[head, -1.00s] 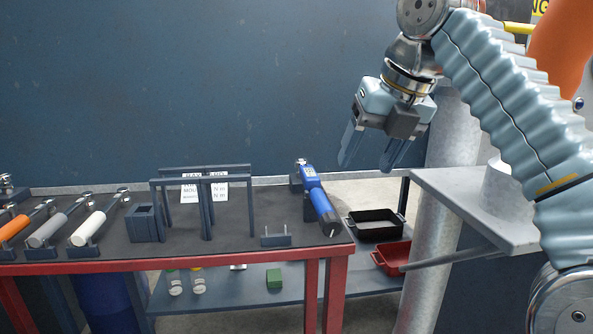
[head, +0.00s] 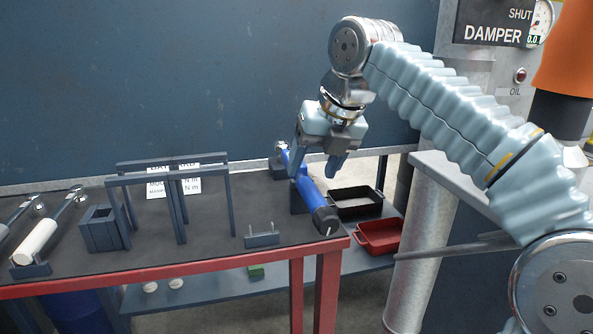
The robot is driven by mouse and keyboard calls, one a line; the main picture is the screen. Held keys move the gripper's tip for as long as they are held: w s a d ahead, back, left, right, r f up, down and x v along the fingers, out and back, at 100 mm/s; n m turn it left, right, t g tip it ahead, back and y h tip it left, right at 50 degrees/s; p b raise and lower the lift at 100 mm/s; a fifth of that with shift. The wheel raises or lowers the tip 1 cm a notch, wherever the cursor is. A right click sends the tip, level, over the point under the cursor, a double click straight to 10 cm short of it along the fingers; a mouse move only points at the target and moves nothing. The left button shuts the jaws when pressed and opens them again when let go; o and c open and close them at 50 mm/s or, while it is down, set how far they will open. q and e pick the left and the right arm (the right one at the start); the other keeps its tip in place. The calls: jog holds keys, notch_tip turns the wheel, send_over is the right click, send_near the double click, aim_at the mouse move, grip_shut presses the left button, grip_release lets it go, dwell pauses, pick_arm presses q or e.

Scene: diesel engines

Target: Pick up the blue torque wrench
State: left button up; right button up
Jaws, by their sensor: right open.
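The blue torque wrench (head: 309,195) lies at the right end of the dark workbench (head: 215,252), its dark handle end toward me and its metal head toward the back. It appears raised on a holder. My right gripper (head: 317,172) is open and points down over the wrench's far half. Its fingers hide part of the wrench near the head. I cannot tell whether the fingers touch it. My left gripper is not in view.
A white-handled wrench (head: 38,238) and a grey one lie at the left. A dark frame (head: 178,210) and a small pronged holder (head: 262,240) stand left of the blue wrench. Black (head: 355,203) and red (head: 379,237) trays sit lower right. A blue wall rises behind.

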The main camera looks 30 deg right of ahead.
aim_at(309, 181)
jog(key=x, duration=0.4)
jog(key=shift+w+d+f, duration=0.15)
jog(key=shift+d+f, duration=0.05)
jog(key=shift+f, duration=0.2)
jog(key=shift+c, duration=0.3)
grip_shut()
